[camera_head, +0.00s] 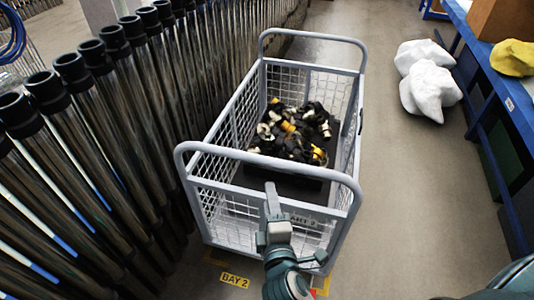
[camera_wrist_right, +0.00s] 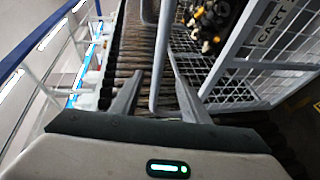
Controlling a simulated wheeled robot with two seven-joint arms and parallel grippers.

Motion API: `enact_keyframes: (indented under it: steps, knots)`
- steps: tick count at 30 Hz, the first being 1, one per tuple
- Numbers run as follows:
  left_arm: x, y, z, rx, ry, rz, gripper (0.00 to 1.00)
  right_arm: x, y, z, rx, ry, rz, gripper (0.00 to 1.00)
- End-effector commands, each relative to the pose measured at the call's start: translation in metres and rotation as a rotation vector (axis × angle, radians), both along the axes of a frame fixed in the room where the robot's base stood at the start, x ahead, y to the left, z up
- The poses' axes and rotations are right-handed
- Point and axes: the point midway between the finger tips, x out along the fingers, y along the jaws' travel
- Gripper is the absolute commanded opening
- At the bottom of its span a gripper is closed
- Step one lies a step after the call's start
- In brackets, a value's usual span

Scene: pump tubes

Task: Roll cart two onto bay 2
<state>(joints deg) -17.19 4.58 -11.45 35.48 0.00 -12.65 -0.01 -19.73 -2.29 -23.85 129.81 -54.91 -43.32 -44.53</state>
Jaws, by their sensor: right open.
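Cart two (camera_head: 262,150) is a grey wire-mesh cart with a raised hoop handle at each end. Its sign (camera_head: 303,219), partly covered by my gripper, hangs on the near end; it also shows in the right wrist view (camera_wrist_right: 274,22). The yellow "BAY 2" label (camera_head: 234,280) lies on the floor just in front of the cart's near end. My right gripper (camera_head: 272,190) is open at the near handle. In the right wrist view the handle bar (camera_wrist_right: 160,62) runs between the open fingers (camera_wrist_right: 155,100); contact is unclear. My left gripper is out of view.
Black and yellow fittings (camera_head: 290,135) are heaped in the cart. A dense row of dark tubes (camera_head: 130,120) stands close along its left side. White sacks (camera_head: 430,85) lie on the floor by a blue bench (camera_head: 500,85) at right.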

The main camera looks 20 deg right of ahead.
Motion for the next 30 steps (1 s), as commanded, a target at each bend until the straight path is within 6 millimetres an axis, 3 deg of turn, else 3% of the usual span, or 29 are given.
enact_keyframes:
  steps: [14, 20, 30]
  knots:
    - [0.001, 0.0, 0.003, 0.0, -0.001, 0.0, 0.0, 0.01, -0.002, -0.001, -0.002, -0.002, 0.002, 0.42]
    - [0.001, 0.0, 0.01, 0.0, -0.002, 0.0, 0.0, 0.034, -0.007, -0.004, -0.001, -0.002, 0.002, 0.42]
    - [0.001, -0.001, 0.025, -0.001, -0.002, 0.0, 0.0, 0.092, -0.018, -0.014, -0.003, -0.002, 0.002, 0.42]
